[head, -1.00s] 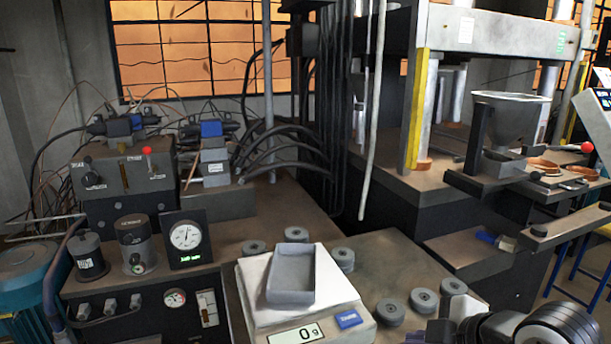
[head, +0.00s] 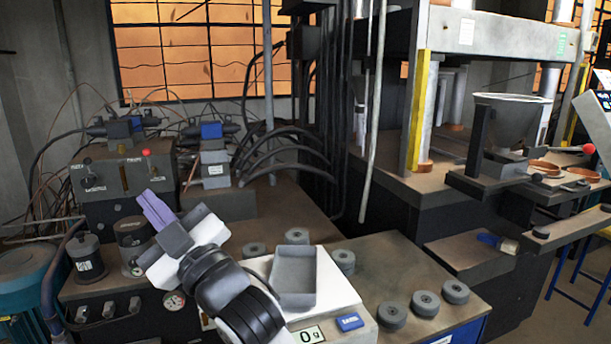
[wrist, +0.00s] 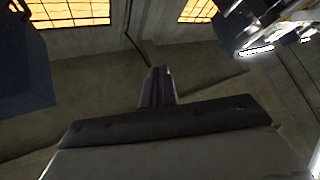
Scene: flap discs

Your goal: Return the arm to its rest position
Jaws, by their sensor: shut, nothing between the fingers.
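In the wrist view the shut fingers (wrist: 157,88) point away toward a bare wall. My arm runs from the gripper down to the bottom edge and hides the scale's left front part.
A grey tray (head: 294,277) sits empty on the white scale (head: 343,306), which reads 0 g. Several grey discs (head: 392,315) lie around it on the bench. A press (head: 420,110) stands at right.

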